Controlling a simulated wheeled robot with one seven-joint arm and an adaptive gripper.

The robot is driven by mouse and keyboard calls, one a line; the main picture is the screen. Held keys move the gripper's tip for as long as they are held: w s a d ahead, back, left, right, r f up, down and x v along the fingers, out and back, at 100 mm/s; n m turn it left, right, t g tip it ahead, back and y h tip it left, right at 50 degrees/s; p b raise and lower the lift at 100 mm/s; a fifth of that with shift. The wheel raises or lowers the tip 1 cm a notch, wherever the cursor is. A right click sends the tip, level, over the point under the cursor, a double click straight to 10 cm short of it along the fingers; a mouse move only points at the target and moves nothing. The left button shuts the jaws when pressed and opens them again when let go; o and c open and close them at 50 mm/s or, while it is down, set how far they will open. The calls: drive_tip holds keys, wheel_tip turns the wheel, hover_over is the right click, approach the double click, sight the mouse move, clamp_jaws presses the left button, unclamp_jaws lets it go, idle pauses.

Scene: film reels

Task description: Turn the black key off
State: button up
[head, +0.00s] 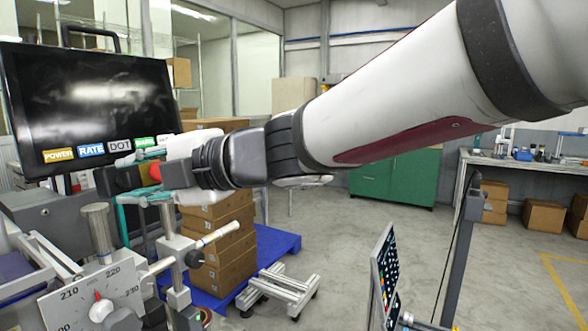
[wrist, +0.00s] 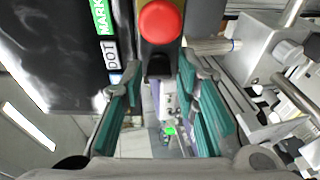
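My gripper (head: 141,175) is open, with its teal fingers apart just in front of the monitor's lower right area. In the wrist view my gripper (wrist: 159,78) has one finger on each side and nothing clamped between them. A black block (head: 117,180) with a red round cap (head: 155,172) lies just ahead of the gripper. In the wrist view the red cap (wrist: 160,21) and the black block (wrist: 159,59) are at top centre, between the finger lines. I cannot tell whether this block is the black key, and no other clear key shows.
The monitor (head: 90,95) carries the labels POWER, RATE, DOT and one partly hidden. A dial plate (head: 95,300) and metal posts (head: 97,230) crowd the lower left. Stacked cartons (head: 215,265) stand on a blue pallet (head: 275,243).

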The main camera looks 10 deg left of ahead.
drive_tip(key=v, duration=1.2)
